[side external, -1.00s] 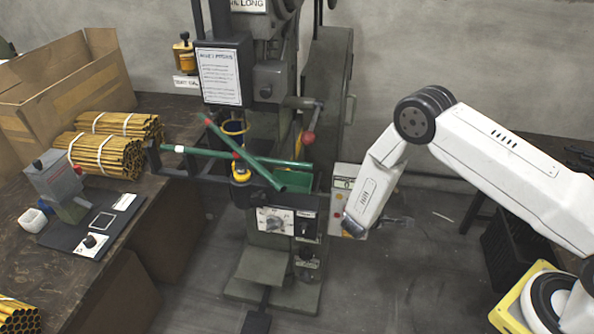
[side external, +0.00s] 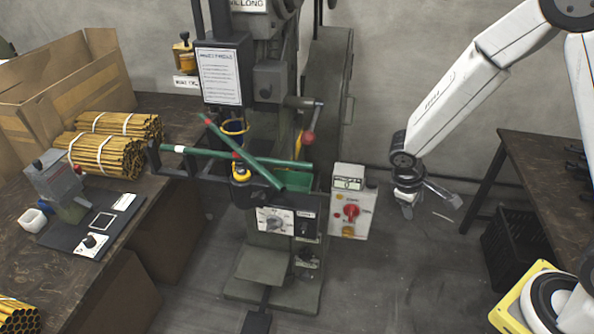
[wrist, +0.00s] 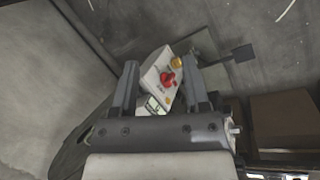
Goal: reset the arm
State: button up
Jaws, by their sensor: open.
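My gripper (side external: 408,208) hangs in the air to the right of the rivet press (side external: 275,190) in the side view, with its fingers pointing down. It is apart from the press and from the control box (side external: 348,202). In the wrist view my gripper (wrist: 162,82) is open, its two fingers spread with nothing held. The control box (wrist: 163,75), with a red knob and a small display, shows beyond and between the fingers.
Green tubes (side external: 215,156) lie crossed at the press. A workbench (side external: 150,215) on the left bears bundles of yellow tubes (side external: 105,155) and a cardboard box (side external: 70,85). A dark table (side external: 540,160) and black crate (side external: 505,255) stand at right. Floor below my gripper is clear.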

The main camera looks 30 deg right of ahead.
jog(key=s+a+r+m+t+y, duration=0.3)
jog(key=s+a+r+y, duration=0.1)
jog(key=r, duration=0.3)
jog(key=shift+s+a+r+t, duration=0.25)
jog(key=shift+s+r+t, duration=0.1)
jog(key=shift+s, duration=0.1)
dwell(0.8)
